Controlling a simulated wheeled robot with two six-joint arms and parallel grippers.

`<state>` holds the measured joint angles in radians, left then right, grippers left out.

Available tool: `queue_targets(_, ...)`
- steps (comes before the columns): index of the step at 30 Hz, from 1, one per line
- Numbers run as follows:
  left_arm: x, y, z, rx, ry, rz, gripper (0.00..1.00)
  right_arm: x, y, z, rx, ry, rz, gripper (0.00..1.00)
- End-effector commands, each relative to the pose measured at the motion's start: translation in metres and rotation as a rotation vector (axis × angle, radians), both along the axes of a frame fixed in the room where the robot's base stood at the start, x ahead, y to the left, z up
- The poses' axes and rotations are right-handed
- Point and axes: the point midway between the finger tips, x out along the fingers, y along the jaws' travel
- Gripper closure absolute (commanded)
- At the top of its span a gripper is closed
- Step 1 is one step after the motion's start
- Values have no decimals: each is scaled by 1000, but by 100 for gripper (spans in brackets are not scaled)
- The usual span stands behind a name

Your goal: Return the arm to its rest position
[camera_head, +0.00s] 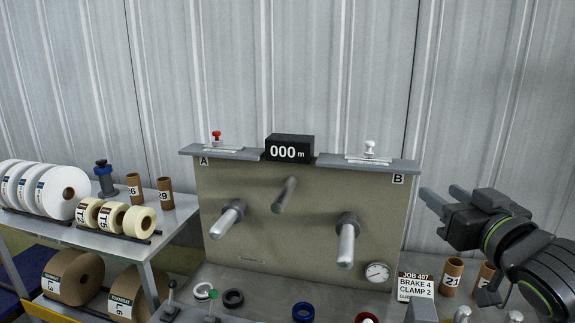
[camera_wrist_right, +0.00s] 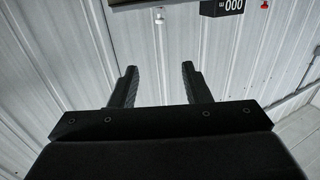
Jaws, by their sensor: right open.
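My right gripper (camera_head: 442,202) is raised at the right of the head view, in front of the wall and right of the panel's B side. Its two fingers are apart with nothing between them. In the right wrist view the open fingers (camera_wrist_right: 159,82) point toward the corrugated wall, with the panel's top edge beyond them. My left gripper is not in view.
An upright panel (camera_head: 290,225) carries three pegs, a black 000 m display (camera_head: 289,148) and a gauge (camera_head: 377,272). A job sign (camera_head: 416,285) and tubes (camera_head: 452,272) stand below my right arm. A shelf (camera_head: 168,232) with rolls is at left.

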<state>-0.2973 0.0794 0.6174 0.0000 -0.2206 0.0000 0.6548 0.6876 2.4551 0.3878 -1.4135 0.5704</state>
Motion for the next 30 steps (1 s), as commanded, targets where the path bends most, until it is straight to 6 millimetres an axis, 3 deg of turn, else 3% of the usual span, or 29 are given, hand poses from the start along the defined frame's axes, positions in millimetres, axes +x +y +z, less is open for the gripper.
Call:
queue_targets(11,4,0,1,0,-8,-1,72,0,-10,-71,-18,139,-43,57)
queue_targets(17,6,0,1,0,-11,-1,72,-8,-18,-128,-34,256,-78,57)
queue_targets(20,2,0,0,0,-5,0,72,-19,-24,-167,-46,338,-101,57)
queue_targets(23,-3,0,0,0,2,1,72,-39,-31,-219,-61,453,-131,57)
queue_targets(30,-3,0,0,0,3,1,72,-116,-44,-334,-105,749,-201,57)
